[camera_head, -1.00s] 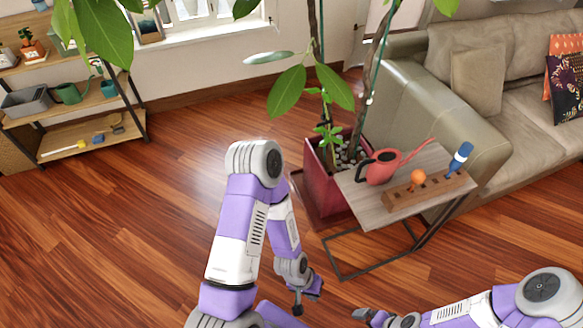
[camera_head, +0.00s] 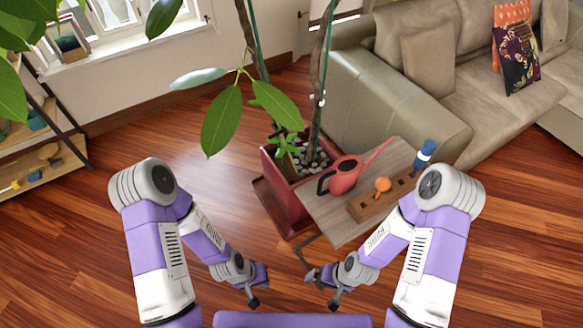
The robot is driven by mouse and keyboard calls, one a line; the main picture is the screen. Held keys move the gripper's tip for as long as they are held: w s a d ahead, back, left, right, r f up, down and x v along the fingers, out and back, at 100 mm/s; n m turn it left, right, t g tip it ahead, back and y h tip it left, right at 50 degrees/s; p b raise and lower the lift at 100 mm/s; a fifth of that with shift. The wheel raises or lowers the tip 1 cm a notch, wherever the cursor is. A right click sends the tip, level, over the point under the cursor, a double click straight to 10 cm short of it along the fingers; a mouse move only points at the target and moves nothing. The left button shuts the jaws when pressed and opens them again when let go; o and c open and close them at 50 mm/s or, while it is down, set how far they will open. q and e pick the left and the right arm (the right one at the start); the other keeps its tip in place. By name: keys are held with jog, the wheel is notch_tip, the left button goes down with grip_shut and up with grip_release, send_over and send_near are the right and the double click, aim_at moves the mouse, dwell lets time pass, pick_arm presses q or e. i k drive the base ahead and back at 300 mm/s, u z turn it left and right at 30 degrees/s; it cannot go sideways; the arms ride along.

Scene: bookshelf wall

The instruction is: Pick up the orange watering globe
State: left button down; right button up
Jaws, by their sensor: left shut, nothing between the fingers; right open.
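The orange watering globe (camera_head: 382,185) stands in a wooden block (camera_head: 367,210) with several holes, on a small grey-topped side table (camera_head: 318,204). My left gripper (camera_head: 254,302) is low in front of the table, to the left of the globe, shut and empty. My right gripper (camera_head: 333,303) is below and left of the globe in the picture, apart from it, open and empty.
A red watering can (camera_head: 345,178) stands on the table behind the globe. A red planter (camera_head: 280,200) with a leafy plant adjoins the table; a beige sofa (camera_head: 400,110) is behind. Floor on the left is clear.

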aim_at(383, 183)
jog(key=u, duration=1.6)
jog(key=k, duration=1.6)
jog(key=z, duration=1.2)
jog(key=i, duration=0.8)
